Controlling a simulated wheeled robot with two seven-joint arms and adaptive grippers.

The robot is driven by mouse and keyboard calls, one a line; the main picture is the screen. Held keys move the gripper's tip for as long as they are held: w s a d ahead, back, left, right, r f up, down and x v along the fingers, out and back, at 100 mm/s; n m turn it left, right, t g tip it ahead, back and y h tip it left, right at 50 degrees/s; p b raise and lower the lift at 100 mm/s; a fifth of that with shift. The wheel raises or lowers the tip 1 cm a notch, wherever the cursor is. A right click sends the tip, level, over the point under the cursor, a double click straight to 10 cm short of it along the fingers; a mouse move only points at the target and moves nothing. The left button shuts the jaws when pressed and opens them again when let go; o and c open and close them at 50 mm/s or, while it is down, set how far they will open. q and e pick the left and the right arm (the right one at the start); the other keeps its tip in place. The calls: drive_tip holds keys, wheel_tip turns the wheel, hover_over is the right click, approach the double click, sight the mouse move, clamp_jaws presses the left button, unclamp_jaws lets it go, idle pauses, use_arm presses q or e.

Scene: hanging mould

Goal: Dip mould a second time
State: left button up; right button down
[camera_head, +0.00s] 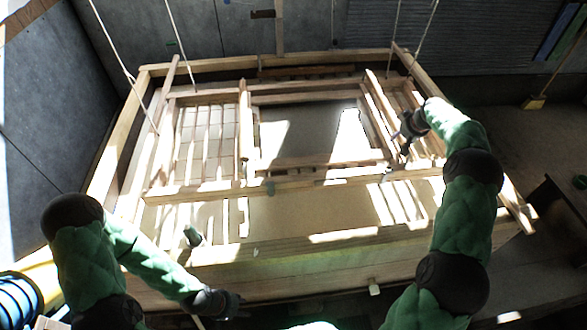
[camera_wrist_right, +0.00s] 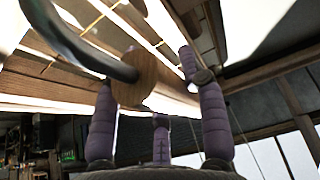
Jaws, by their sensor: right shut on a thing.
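The mould (camera_head: 245,130), a pale wooden frame with slats and an open middle, hangs level over a large wooden vat (camera_head: 112,150). Its height above the pale surface (camera_head: 290,212) inside the vat is hard to tell. My right gripper (camera_head: 405,135) is at the mould's right side. In the right wrist view, its purple fingers (camera_wrist_right: 155,85) are shut around a round-ended wooden piece (camera_wrist_right: 132,82), apparently part of the mould. My left gripper (camera_head: 225,303) is low in front of the vat's near wall, apart from the mould; its fingers are too dark to read.
Ropes (camera_head: 178,35) run up from the frame on the left and right (camera_head: 427,30). Grey walls (camera_head: 45,115) stand close at the left and back. A dark curved thing crosses the right wrist view (camera_wrist_right: 75,42).

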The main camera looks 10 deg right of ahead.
wheel_tip(320, 180, down, 18)
drive_tip(key=t+b, duration=0.1)
drive_tip(key=b, duration=1.2)
drive_tip(key=shift+a+b, duration=0.2)
drive_tip(key=shift+b, duration=0.2)
drive_tip(key=shift+s, duration=0.1)
drive_tip(key=shift+g, duration=0.5)
wheel_tip(320, 180, up, 20)
drive_tip(key=p, duration=1.5)
drive_tip(key=shift+d+p, duration=0.1)
drive_tip(key=shift+p, duration=0.2)
